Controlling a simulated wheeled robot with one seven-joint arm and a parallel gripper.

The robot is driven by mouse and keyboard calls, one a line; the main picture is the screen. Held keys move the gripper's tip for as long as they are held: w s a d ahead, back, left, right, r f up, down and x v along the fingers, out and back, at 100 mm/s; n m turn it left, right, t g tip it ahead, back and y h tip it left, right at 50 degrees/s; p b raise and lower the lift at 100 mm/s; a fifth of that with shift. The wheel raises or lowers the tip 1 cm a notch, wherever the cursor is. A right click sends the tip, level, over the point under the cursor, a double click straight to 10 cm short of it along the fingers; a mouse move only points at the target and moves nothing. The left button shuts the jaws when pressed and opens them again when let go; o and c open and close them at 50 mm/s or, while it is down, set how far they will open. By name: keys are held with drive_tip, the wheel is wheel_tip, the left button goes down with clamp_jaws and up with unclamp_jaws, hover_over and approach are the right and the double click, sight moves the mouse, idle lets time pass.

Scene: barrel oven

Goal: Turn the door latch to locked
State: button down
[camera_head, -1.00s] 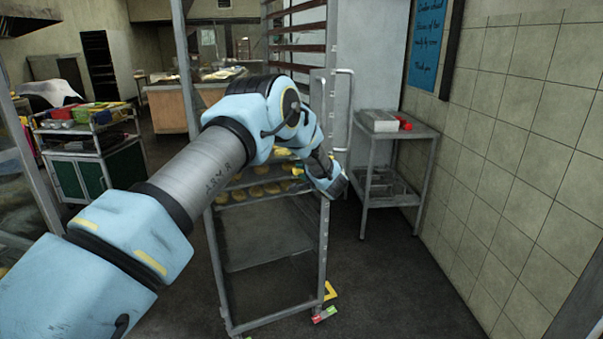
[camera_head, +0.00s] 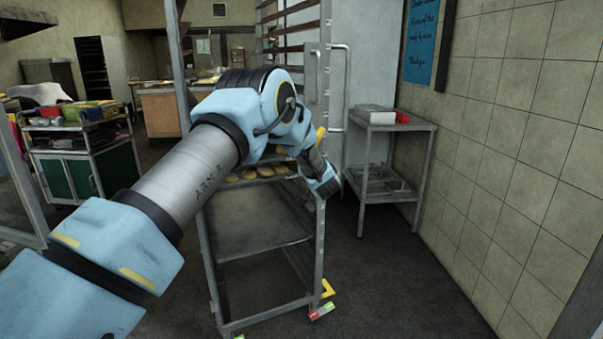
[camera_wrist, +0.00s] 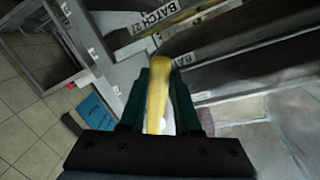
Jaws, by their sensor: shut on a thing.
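A yellow bar (camera_wrist: 156,100), which looks like the latch handle, runs between the two dark green fingers of my gripper (camera_wrist: 160,74) in the wrist view. The fingers are closed around it. Its far end reaches up toward a grey metal frame with "BATCH" labels. In the head view, my wrist (camera_head: 320,178) is beside the right upright of the tall metal rack (camera_head: 323,225). I cannot read the latch's locked or unlocked position.
Trays of yellow baked pieces (camera_head: 272,171) sit in the rack behind my arm. A metal side table (camera_head: 400,127) stands to the right, near the tiled wall (camera_head: 520,150). A trolley with a green cabinet (camera_head: 72,178) is at the left. Floor is clear at the lower right.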

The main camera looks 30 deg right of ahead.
drive_tip(key=shift+d+f+n+h+b, duration=0.4)
drive_tip(key=shift+d+n+b, duration=0.15)
drive_tip(key=shift+n+b, duration=0.35)
drive_tip(key=shift+r, duration=0.1)
drive_tip(key=c, duration=0.9)
unclamp_jaws()
drive_tip(key=b+v, duration=0.1)
drive_tip(key=v, duration=1)
drive_tip(key=shift+d, duration=0.1)
